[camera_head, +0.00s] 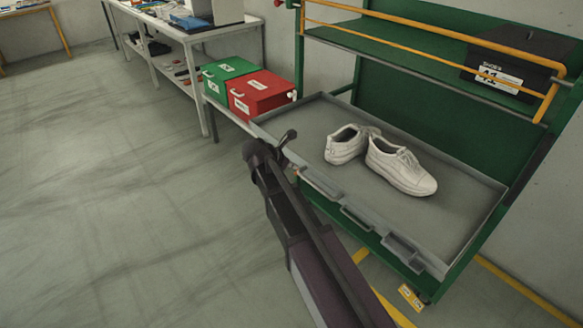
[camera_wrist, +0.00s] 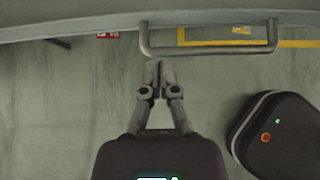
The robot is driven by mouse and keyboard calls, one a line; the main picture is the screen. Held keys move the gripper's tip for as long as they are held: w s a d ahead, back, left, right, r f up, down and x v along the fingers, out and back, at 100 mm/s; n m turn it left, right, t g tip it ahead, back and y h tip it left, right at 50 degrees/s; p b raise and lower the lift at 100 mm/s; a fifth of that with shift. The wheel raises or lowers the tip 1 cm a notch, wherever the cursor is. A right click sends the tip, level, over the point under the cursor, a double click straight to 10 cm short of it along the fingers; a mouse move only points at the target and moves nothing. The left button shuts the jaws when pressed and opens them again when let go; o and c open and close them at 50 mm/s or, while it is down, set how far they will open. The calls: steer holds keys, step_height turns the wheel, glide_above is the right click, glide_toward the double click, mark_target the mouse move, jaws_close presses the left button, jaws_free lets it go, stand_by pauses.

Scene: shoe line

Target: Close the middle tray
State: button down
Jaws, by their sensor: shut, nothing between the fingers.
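The grey tray (camera_head: 455,215) is pulled out of a green rack and holds a pair of white shoes (camera_head: 385,160). Grey handle-like parts (camera_head: 360,218) run along its front edge. My gripper (camera_head: 285,143) is near the tray's front left part, outside the edge. In the wrist view my gripper (camera_wrist: 160,66) has its fingers together and empty. Its tips are just below a grey bar handle (camera_wrist: 210,50) on the tray's front edge (camera_wrist: 90,22), near the handle's left end. I cannot tell if they touch it.
The green rack (camera_head: 400,45) has orange rails and a dark shoe box (camera_head: 515,60) on its upper level. A green box (camera_head: 228,75) and a red box (camera_head: 262,95) stand on a low shelf at left. The floor (camera_head: 110,210) at left is clear.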

mark_target(310, 171)
steer(key=b+x, duration=0.3)
steer(key=x, duration=0.3)
steer(key=shift+a+f+b, duration=0.1)
steer(key=shift+b, duration=0.3)
steer(key=shift+b+x, duration=0.7)
steer(key=shift+x, duration=0.4)
steer(key=shift+w, duration=0.1)
